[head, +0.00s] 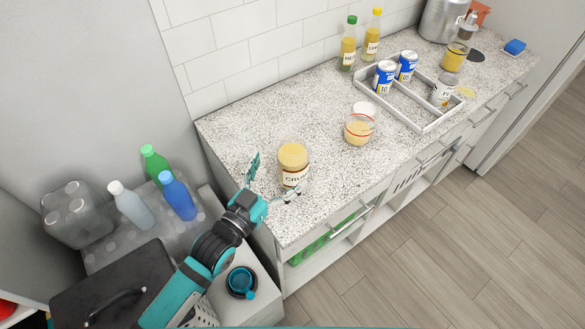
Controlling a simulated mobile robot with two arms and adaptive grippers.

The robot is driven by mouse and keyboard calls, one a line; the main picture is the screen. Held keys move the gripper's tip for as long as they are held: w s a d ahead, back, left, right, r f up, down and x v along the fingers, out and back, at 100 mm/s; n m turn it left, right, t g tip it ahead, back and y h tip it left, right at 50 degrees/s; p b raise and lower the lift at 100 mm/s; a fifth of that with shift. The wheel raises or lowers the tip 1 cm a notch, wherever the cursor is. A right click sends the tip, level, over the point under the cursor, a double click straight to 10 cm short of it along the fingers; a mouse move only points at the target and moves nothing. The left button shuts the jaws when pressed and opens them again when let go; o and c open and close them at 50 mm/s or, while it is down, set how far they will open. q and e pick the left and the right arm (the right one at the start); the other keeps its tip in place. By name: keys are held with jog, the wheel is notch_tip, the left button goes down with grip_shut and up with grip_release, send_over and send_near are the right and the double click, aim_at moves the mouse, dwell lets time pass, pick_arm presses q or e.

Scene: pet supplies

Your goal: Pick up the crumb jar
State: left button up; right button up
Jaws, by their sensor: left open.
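The crumb jar (294,178) stands upright on the speckled countertop, near its front left end. It has a tan lid and a white label with dark letters, partly readable as "CRU". My left gripper (275,178) is open, with one finger to the left of the jar and the other in front of its lower right side. The jar appears to be at or just beyond the mouth of the fingers. I cannot tell whether a finger touches it. My right gripper is not in view.
A divided tray (408,116) holds cans farther right. Two bottles (348,45) (373,35) stand by the tiled wall. Bottles (178,196) and a black case (115,290) are left of the counter. Counter behind the jar is clear.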

aim_at(300, 146)
pick_arm(q)
jog(key=shift+b+x, duration=0.4)
jog(key=shift+x, duration=0.65)
jog(key=b+x, duration=0.1)
jog(key=x, duration=0.1)
jog(key=f+b+x, duration=0.1)
jog(key=x, duration=0.1)
jog(key=shift+w+b, duration=0.25)
jog(key=shift+b, duration=0.1)
jog(key=shift+w+d+r, duration=0.1)
jog(key=shift+w, duration=0.05)
jog(key=shift+r, duration=0.1)
jog(key=shift+c, duration=0.7)
jog(key=c, duration=1.2)
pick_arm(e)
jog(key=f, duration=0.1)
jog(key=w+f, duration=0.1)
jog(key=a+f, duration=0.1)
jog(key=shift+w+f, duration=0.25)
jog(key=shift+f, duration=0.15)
